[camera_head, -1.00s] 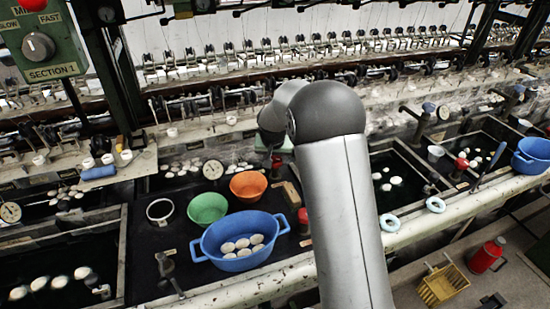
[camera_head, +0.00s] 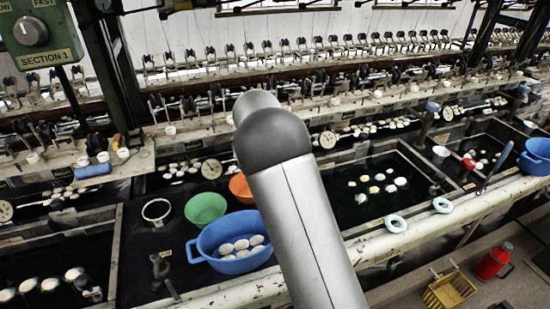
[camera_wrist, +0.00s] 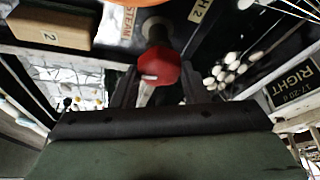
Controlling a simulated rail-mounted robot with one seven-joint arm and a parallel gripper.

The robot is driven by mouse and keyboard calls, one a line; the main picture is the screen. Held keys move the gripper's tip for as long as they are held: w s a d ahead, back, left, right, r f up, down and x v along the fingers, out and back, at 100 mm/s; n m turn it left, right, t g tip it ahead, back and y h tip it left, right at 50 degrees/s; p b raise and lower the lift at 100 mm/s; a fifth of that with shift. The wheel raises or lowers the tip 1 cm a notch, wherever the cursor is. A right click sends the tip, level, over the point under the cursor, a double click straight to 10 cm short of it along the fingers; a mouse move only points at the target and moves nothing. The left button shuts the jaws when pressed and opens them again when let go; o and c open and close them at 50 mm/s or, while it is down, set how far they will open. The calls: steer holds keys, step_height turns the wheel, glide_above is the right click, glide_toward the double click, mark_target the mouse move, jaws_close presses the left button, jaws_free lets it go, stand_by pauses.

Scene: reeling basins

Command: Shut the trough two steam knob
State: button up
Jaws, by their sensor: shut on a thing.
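The red steam knob (camera_wrist: 160,64) is in the upper middle of the wrist view, on a dark stem, beside a label reading STEAM (camera_wrist: 127,20). A pale strip shows just below it. My gripper (camera_wrist: 158,78) has a dark finger on each side of the knob and is shut on it. A label ending in "H 2" (camera_wrist: 200,8) lies to the right of the knob, and a wooden block marked 2 (camera_wrist: 52,27) to the left. In the head view my arm hides the gripper and this knob.
A blue tub (camera_head: 207,243) of cocoons, a green bowl (camera_head: 205,208) and a partly hidden orange bowl (camera_head: 241,187) stand left of my arm. A basin with floating cocoons (camera_head: 376,187) lies to the right. Another red knob (camera_head: 469,161) is farther right.

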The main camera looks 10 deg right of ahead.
steer(key=shift+m, duration=0.6)
steer(key=shift+g, duration=0.3)
steer(key=o, duration=1)
steer(key=shift+c, duration=0.2)
steer(key=shift+r, duration=0.1)
steer(key=v, duration=1.7)
steer(key=shift+a, duration=0.2)
